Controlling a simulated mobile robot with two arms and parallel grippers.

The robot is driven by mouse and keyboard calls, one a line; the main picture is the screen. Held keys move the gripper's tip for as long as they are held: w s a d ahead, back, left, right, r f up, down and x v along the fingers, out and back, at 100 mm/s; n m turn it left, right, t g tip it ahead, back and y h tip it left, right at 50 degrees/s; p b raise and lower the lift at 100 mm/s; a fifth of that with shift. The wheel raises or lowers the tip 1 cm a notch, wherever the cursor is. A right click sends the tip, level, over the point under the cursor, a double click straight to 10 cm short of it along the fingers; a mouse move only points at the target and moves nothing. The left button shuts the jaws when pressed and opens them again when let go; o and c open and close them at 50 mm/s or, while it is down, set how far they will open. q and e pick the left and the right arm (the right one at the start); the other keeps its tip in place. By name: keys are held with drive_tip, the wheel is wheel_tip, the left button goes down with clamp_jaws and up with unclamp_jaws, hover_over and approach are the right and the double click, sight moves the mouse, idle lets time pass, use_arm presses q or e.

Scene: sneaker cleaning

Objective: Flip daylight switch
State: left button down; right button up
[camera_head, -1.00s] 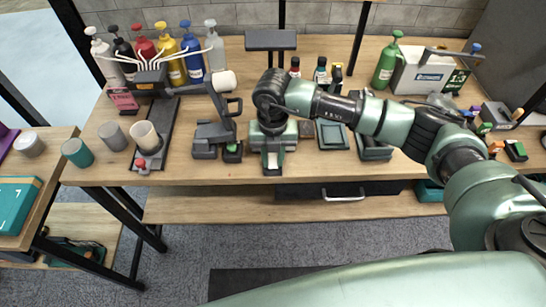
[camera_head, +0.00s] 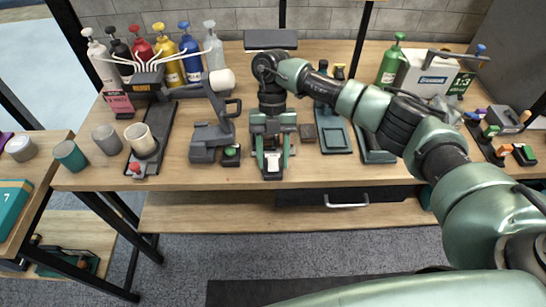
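My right gripper (camera_head: 272,170) hangs over the front middle of the wooden workbench, pointing down. Its two fingers look apart, with a small pale piece showing between them; I cannot tell what that piece is or whether they touch it. No switch labelled daylight can be made out. A dark flat panel (camera_head: 271,39) stands behind the gripper at the back, and my arm hides what is below it. A green button (camera_head: 231,151) on a dark device is just left of the gripper. A red button (camera_head: 135,168) sits on a stand further left. My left gripper is out of view.
The workbench (camera_head: 190,182) has a drawer handle (camera_head: 346,205) below its front edge. Coloured pump bottles (camera_head: 167,58) stand back left, cups (camera_head: 71,155) at the left. A dark tray (camera_head: 335,138) lies right of the gripper. A white box (camera_head: 422,72) is back right.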

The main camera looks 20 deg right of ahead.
drive_tip(key=b+v, duration=0.2)
drive_tip(key=v, duration=0.4)
drive_tip(key=shift+w+r, duration=0.1)
drive_tip(key=shift+w, duration=0.1)
drive_tip(key=shift+w+r, duration=0.15)
drive_tip(key=shift+r, duration=0.45)
